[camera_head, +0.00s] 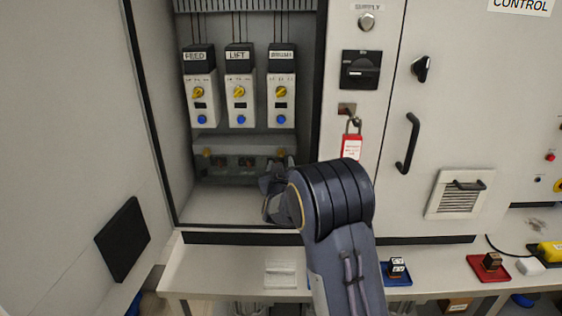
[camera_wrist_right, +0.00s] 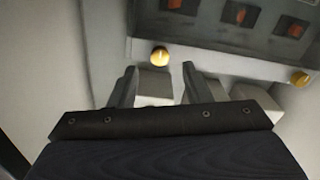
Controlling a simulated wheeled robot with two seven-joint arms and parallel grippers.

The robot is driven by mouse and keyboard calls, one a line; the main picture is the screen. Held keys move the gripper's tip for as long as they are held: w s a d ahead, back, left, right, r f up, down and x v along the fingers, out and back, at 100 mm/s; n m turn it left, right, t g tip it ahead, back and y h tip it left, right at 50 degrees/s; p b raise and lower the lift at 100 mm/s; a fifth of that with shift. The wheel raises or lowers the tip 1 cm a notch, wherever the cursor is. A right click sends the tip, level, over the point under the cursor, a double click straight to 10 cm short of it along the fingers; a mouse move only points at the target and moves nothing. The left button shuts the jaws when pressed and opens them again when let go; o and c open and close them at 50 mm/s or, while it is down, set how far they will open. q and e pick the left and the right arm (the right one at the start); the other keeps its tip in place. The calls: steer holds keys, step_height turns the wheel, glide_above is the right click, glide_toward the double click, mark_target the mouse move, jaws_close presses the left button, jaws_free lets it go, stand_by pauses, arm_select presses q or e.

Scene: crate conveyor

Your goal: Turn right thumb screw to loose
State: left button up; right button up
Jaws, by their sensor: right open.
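A grey cover (camera_head: 243,144) sits low in the open cabinet, with a brass thumb screw (camera_head: 207,152) at its left end. The right wrist view seems upside down against the head view. There the right thumb screw (camera_wrist_right: 159,57) shows as a round yellow knob just beyond the fingertips, in line with the gap between them. The left thumb screw also shows there (camera_wrist_right: 300,78). My right gripper (camera_wrist_right: 160,68) is open with nothing between its fingers. My left gripper is out of view.
Feed, lift and a third drive unit (camera_head: 282,90) stand above the cover. The open cabinet door (camera_head: 75,150) is at left. A red tag (camera_head: 351,147) hangs from a padlock at right. A bench (camera_head: 220,268) with small parts runs below.

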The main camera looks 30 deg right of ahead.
steer(key=v, duration=0.3)
stand_by(0.5)
steer(key=s+a+r+g+y+p, duration=0.2)
steer(key=s+a+y, duration=0.4)
steer(key=s, duration=0.5)
steer(key=s+a+r+g+y+p, duration=0.25)
steer(key=s+a+y, duration=0.4)
steer(key=s, duration=0.35)
steer(key=s+a+f+n+g, duration=0.1)
steer(key=s+a+f+g, duration=0.1)
steer(key=s, duration=0.7)
steer(key=s+a+f+g+p, duration=0.1)
steer(key=s+a+f+g, duration=0.1)
steer(key=s, duration=0.7)
steer(key=shift+s+a+n+g, duration=0.15)
steer(key=shift+a+n+g, duration=0.25)
steer(key=shift+a+g, duration=0.4)
